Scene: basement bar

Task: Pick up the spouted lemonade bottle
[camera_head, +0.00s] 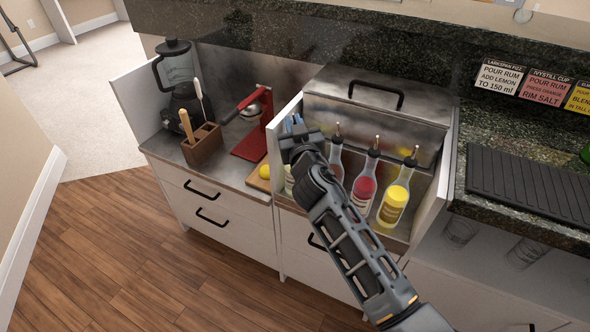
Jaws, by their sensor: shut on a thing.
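A row of spouted bottles stands in the open compartment under the steel lid. A yellow bottle (395,201) is at the right, a red bottle (364,188) left of it, and a paler bottle (336,158) further left. Another bottle (289,182) at the left end is mostly hidden behind my gripper. My gripper (294,124) is at this left-end bottle, shut on its upper part. The fingers and arm cover the grip and most of the bottle. The labels are too small to read, so I cannot tell which bottle holds lemonade.
A lemon (264,171) on a board (258,184), a red press (250,145), a utensil holder (202,146) and a blender (178,75) are to the left. Compartment side panels (431,200) flank the bottles. A black mat (530,184) lies on the right counter. The wooden floor in front is clear.

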